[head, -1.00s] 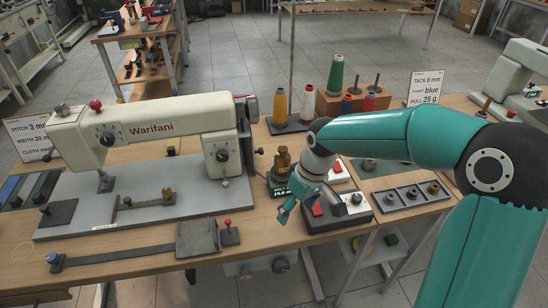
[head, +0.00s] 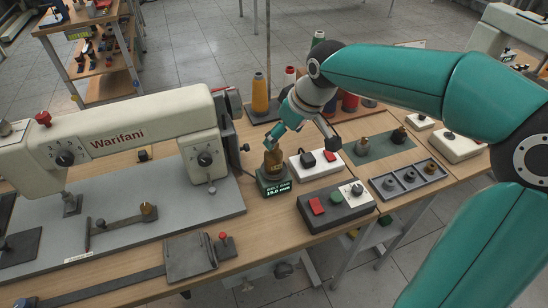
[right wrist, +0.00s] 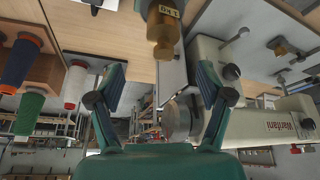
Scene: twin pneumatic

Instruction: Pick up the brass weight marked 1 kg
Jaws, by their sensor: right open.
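The brass weight (head: 273,163) stands upright on a small dark green scale (head: 274,187) with a lit display. In the right wrist view the weight (right wrist: 163,32) appears upside down, with a "1 KG" label on it. My right gripper (head: 303,136) is open and empty, just above and beside the weight. In the right wrist view the weight is beyond the gap between the spread fingertips (right wrist: 161,80), with no finger visibly touching it. In the head view one finger is close to the weight's top; the exact gap is unclear. My left gripper is out of view.
The cream sewing machine (head: 130,135) is at left. Thread cones, including a yellow one (head: 261,94), stand behind.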

